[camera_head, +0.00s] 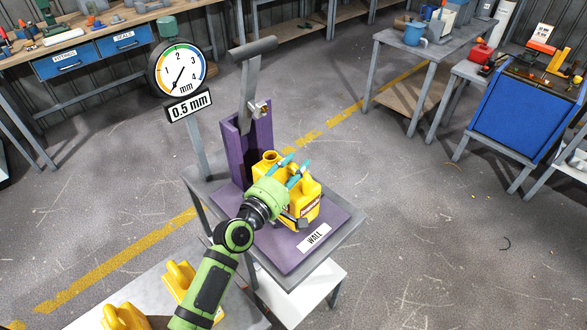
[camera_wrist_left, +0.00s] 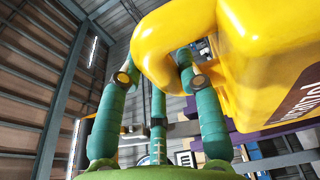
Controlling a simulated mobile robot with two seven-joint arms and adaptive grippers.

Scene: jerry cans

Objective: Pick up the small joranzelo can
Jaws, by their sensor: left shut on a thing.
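A yellow can (camera_head: 308,188) with a dark label is on the purple plate (camera_head: 335,222) marked WALL; I cannot tell whether it rests on it or hangs just above. My left gripper (camera_head: 293,170) comes over it, its teal fingers closed at the can's handle. In the left wrist view the yellow can (camera_wrist_left: 270,65) fills the upper right, with the handle between the fingers; its brown label is cut off and its name is not fully readable. Two more yellow cans, one (camera_head: 180,280) and another (camera_head: 124,318), stand at the lower left. My right gripper is not in view.
A purple post (camera_head: 235,150) with a grey lever (camera_head: 250,85) rises right behind the can. A dial gauge (camera_head: 177,72) with a 0.5 mm sign stands to its left. A blue-fronted bench (camera_head: 515,115) is far right. Open floor lies between.

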